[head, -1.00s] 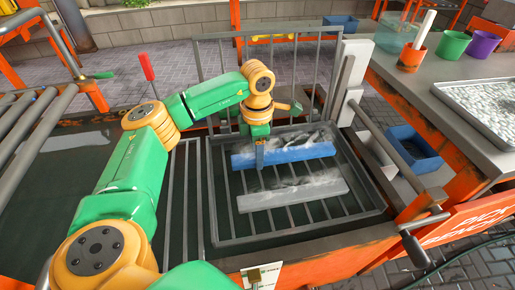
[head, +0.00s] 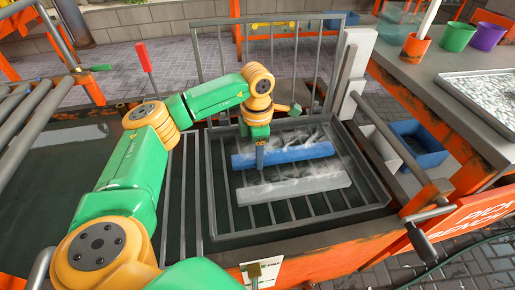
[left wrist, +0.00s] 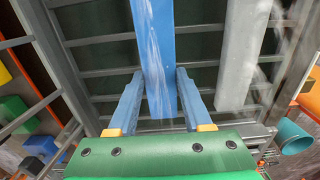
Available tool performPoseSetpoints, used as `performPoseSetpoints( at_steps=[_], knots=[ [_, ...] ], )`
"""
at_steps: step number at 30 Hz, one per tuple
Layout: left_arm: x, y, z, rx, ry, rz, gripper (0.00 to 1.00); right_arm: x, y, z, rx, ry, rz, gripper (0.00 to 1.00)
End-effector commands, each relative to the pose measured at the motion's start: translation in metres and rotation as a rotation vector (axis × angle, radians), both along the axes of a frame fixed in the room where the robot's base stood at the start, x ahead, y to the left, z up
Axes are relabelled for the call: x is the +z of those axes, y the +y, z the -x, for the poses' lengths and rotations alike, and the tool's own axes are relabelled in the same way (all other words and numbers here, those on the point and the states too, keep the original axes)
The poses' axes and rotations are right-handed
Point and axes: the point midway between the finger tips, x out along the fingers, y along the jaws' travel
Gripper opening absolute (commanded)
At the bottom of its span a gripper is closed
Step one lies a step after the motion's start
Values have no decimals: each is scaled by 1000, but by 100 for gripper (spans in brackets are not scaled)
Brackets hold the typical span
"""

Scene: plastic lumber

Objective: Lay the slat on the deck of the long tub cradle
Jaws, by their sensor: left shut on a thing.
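A blue slat (head: 300,152) is held over the barred deck of the long tub cradle (head: 222,205), crosswise to the bars. The left wrist view shows the blue slat (left wrist: 155,45) between the two blue fingers (left wrist: 160,105). A grey slat (head: 293,187) lies nearly parallel on the near side of the blue one, with a small gap; it also shows in the left wrist view (left wrist: 238,60). I cannot tell whether the blue slat touches the bars. My right gripper is out of view.
An upright barred frame (head: 225,70) stands at the cradle's back, with a pale post (head: 352,65) at its right. A bench at right holds a metal tray (head: 485,95) and several cups. A blue bin (head: 420,143) sits below. Dark liquid (head: 65,165) fills the tub at left.

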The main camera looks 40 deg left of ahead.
Motion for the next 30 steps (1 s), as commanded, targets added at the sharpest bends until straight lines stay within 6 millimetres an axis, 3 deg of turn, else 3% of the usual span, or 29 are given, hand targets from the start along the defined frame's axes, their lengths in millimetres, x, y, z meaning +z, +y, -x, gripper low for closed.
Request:
performPoseSetpoints(
  at_steps=[7, 8, 12, 21, 30],
  knots=[
    [-6, 0, 0, 0, -1, 1, 0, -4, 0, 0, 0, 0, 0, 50],
    [-6, 0, 0, 0, -1, 1, 52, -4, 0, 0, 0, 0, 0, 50],
    [-5, 0, 0, 0, -1, 1, 85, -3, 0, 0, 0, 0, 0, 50],
    [-1, 0, 0, 0, -1, 1, 85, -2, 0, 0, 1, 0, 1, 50],
    [58, 0, -1, -1, -4, 1, 85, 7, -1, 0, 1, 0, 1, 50]
  ],
)
